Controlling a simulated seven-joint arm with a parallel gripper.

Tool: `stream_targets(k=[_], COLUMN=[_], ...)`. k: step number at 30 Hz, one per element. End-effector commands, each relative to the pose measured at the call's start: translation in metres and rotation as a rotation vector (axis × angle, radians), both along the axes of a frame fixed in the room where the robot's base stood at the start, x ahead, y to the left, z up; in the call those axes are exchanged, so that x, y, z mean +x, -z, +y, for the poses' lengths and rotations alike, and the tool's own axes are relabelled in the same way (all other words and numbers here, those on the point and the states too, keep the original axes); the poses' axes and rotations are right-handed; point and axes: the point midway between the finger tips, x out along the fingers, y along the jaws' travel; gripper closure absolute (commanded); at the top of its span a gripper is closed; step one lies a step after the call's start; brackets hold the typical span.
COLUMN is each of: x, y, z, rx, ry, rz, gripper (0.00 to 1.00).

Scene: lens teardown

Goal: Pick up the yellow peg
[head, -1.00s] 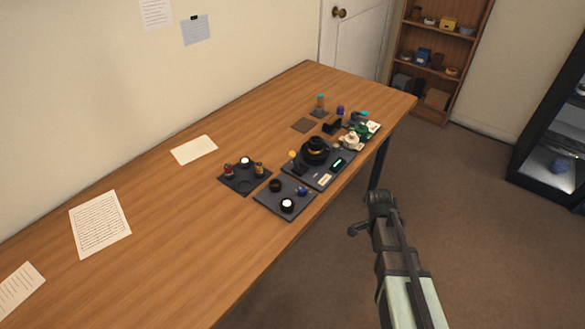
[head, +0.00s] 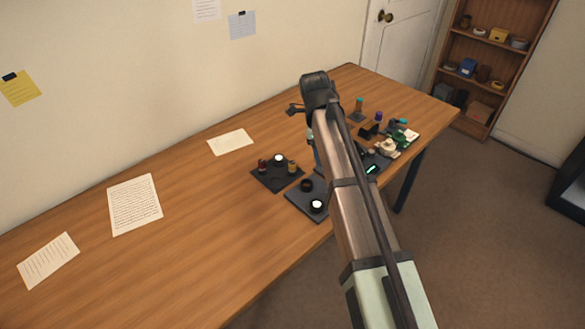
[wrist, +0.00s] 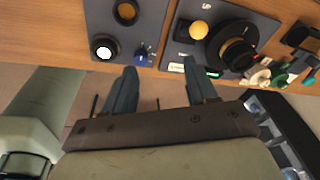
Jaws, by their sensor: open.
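A small yellow peg-like piece (head: 292,167) stands on the dark left tray (head: 276,182) in the head view, beside a red piece and a white-topped one. A yellow round-topped piece (wrist: 199,31) shows in the wrist view on the dark board (wrist: 178,48), left of a black lens part; my arm hides it in the head view. I cannot tell for sure which is the task's peg. My gripper (wrist: 161,77) is open, its two fingers apart with nothing between them. In the wrist view the fingers point toward the board's near edge, apart from both yellow pieces.
A dark tray (head: 302,200) holds a black ring (wrist: 126,12), a white-topped piece (wrist: 103,49) and a small blue part (wrist: 142,53). Green and cream parts (head: 390,147) crowd the right. The wooden table (head: 200,230) is mostly clear at left, with some papers.

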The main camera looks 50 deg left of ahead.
Motion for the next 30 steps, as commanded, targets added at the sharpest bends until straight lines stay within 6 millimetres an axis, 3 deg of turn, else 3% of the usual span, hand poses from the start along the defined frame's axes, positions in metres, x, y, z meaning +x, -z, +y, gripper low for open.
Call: stream_targets(k=[1,3,6,9,14,24,30], x=[-0.002,-0.012,-0.023,-0.031,-0.034,-0.033,-0.032], y=[-0.010,-0.019,-0.030,-0.034,-0.020,0.036,0.049], z=[0.030,0.057,0.084,0.097,0.100,0.099,0.100], rx=[0.030,0.069,0.106,0.125,0.131,0.130,0.131], ry=[0.018,0.046,0.076,0.094,0.101,0.100,0.100], rz=[0.022,0.056,0.094,0.117,0.124,0.123,0.122], gripper=[0.43,0.43,0.43,0.43,0.43,0.43,0.43])
